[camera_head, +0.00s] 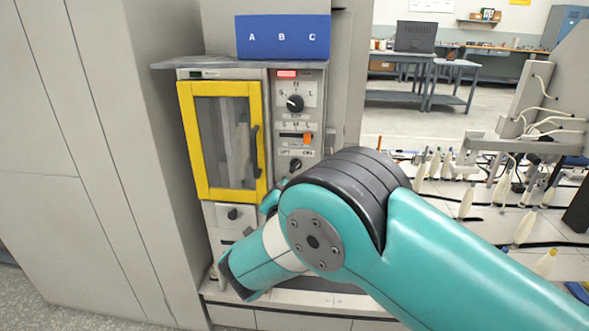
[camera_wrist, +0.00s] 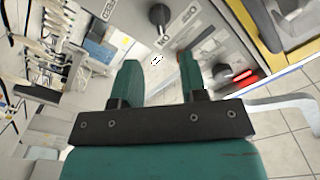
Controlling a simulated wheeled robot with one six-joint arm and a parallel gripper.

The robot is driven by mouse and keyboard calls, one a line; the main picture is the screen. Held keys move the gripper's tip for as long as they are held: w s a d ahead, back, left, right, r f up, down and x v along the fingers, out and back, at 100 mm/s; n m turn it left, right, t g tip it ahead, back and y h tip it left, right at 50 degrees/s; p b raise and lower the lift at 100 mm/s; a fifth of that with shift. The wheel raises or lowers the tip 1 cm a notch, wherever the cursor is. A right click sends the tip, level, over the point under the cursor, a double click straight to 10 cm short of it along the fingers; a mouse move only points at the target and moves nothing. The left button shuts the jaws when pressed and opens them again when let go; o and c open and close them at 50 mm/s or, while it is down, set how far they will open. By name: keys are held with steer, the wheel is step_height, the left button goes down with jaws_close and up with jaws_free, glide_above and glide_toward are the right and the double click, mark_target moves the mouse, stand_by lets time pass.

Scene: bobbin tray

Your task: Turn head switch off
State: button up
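The machine's control panel (camera_head: 298,125) carries a black knob (camera_head: 295,103), an orange lever (camera_head: 307,138) and a lower knob (camera_head: 295,165). In the wrist view, a panel face with ON and OFF lettering (camera_wrist: 178,30) lies just beyond my gripper (camera_wrist: 158,62). The fingers are apart with nothing between them. A dark knob (camera_wrist: 222,72) with a red part (camera_wrist: 246,77) beside it is right of the right finger. A small red bit shows at the right fingertip. I cannot tell which control is the head switch. My arm hides the lower panel in the head view.
A yellow-framed door (camera_head: 223,140) with a dark handle is left of the panel. A blue A B C box (camera_head: 283,37) sits on top. Bobbins and rails (camera_head: 465,200) fill the right side. Grey cabinets stand close on the left.

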mark_target(295, 169)
steer(key=w, duration=1)
steer(key=shift+w+d+p, duration=0.1)
steer(key=shift+d+p, duration=0.1)
steer(key=shift+p, duration=0.1)
jaws_close()
